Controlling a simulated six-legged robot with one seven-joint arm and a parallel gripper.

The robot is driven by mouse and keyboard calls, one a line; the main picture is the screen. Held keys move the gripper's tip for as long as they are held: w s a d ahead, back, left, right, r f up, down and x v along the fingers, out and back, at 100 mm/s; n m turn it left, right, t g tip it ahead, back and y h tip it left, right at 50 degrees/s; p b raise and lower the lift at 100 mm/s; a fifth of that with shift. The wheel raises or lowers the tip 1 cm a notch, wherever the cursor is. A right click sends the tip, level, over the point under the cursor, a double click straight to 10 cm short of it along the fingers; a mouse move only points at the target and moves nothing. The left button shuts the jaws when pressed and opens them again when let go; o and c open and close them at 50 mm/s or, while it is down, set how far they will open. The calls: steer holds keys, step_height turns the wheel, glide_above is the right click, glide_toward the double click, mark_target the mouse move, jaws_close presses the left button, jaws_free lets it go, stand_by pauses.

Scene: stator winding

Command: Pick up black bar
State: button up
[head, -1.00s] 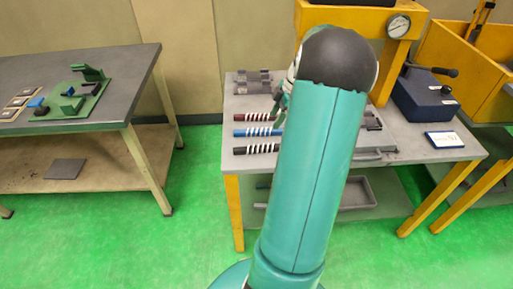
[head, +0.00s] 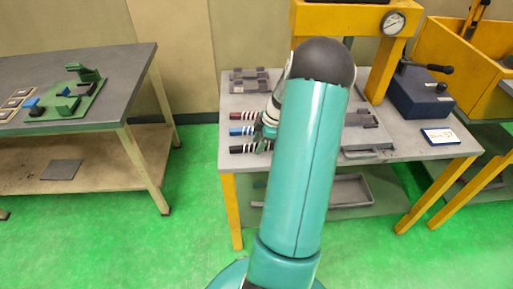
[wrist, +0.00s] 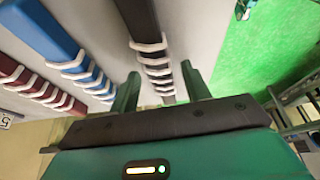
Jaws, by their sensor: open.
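The black bar (wrist: 141,22) with white rings lies on the grey table. In the wrist view it runs down between the two green fingers of my gripper (wrist: 162,90). The fingers are apart, one on each side of the bar, and no contact shows. In the head view the black bar (head: 237,149) is the nearest of three bars, its right part hidden by my gripper (head: 264,144) and arm. The blue bar (head: 240,131) and dark red bar (head: 245,115) lie beyond it.
The grey table (head: 232,164) stands on yellow legs. Dark grey holders (head: 248,75) sit at its back left. A yellow press frame (head: 385,60) and a dark blue box (head: 420,97) stand to the right. Another table (head: 130,95) with a green fixture is at the left.

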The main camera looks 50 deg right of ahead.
steer(key=shift+w+a+f, duration=0.1)
steer(key=shift+f, duration=0.15)
jaws_close()
steer(key=shift+r, duration=0.1)
